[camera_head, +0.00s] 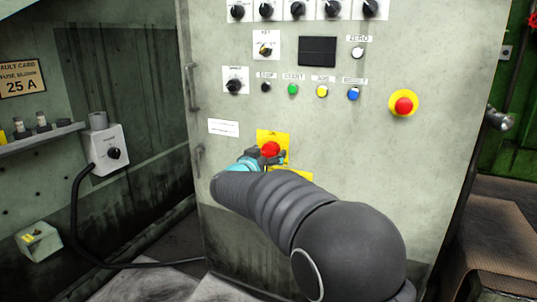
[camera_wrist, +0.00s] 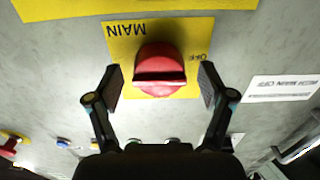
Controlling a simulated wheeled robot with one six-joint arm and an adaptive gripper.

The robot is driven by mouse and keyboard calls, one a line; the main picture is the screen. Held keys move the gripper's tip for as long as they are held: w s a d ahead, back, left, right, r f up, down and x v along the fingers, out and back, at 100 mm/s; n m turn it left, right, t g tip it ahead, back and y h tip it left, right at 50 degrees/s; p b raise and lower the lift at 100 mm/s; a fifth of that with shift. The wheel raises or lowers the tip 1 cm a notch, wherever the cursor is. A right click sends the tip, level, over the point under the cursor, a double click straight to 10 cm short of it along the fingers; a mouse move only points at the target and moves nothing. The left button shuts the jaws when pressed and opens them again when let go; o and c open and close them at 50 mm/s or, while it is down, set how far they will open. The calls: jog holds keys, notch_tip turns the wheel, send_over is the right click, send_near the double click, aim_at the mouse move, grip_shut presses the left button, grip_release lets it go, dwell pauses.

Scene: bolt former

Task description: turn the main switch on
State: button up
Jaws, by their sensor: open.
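The main switch (camera_wrist: 160,70) is a red rotary knob on a yellow plate (camera_wrist: 118,45) marked MAIN and OFF. In the wrist view the picture is upside down, and the knob's raised grip bar lies level across it. In the head view the red switch (camera_head: 270,149) shows low on the cabinet front, just above my gripper. My gripper (camera_wrist: 160,86) is open, with one finger pad on each side of the knob and a visible gap on both sides. My arm hides the lower part of the yellow plate in the head view.
The grey cabinet (camera_head: 330,120) carries several black knobs, coloured buttons and a red emergency stop (camera_head: 403,104) to the right. A white label (camera_head: 223,127) and a door handle (camera_head: 192,87) are at left. A grey switch box (camera_head: 105,148) with a cable hangs on the left wall.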

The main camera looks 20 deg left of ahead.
jog(key=shift+w, duration=0.25)
jog(key=c, duration=1.2)
